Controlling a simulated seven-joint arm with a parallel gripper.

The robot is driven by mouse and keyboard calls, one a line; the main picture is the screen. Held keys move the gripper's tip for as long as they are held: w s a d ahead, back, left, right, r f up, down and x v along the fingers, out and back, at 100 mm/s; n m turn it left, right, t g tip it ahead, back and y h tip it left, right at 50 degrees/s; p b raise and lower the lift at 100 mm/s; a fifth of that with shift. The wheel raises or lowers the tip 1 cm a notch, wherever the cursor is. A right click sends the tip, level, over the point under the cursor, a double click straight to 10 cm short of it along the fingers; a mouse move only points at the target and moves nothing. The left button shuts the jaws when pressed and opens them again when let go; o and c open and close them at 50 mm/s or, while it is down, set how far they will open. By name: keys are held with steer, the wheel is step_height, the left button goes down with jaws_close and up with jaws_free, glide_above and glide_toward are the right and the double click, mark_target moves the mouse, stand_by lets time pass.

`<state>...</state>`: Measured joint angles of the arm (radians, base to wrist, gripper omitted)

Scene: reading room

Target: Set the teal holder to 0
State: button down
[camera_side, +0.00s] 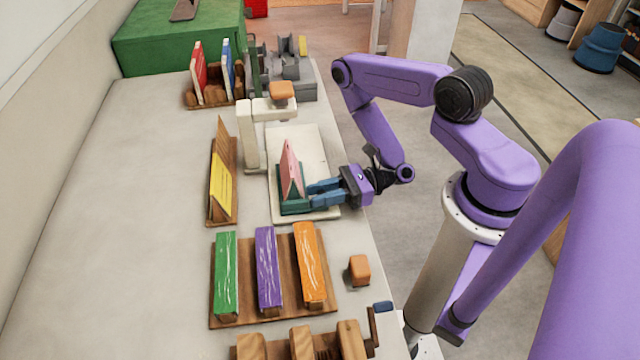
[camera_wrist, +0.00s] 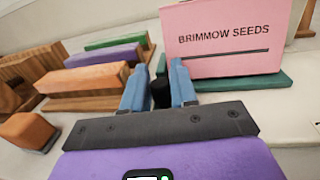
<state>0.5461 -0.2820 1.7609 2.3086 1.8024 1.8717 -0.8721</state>
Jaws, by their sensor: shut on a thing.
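The teal holder (camera_side: 294,207) sits on a pale plate (camera_side: 312,150) near the table's right edge. It bears a pink folded card (camera_side: 291,168), which stands tilted and reads "BRIMMOW SEEDS" in the wrist view (camera_wrist: 226,40). My gripper (camera_side: 318,192) reaches in from the right, low down, with its blue fingers at the holder's right end. In the wrist view the fingers (camera_wrist: 158,82) are a little apart, with a teal part of the holder (camera_wrist: 238,83) between them. The gripper is shut on the holder. I cannot make out any number or scale mark.
A cream post-and-arm piece with an orange block (camera_side: 282,90) stands behind the plate. A yellow book on a wooden stand (camera_side: 222,190) is to the left. A rack with green, purple and orange books (camera_side: 268,270) and an orange cube (camera_side: 359,269) are in front.

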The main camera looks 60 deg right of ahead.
steer(key=shift+s+a, duration=0.2)
steer(key=shift+s, duration=0.05)
steer(key=c, duration=1)
jaws_free()
steer(key=shift+d, duration=0.1)
steer(key=shift+d, duration=0.1)
steer(key=shift+s+d, duration=0.1)
steer(key=shift+d, duration=0.2)
steer(key=shift+v, duration=8.25)
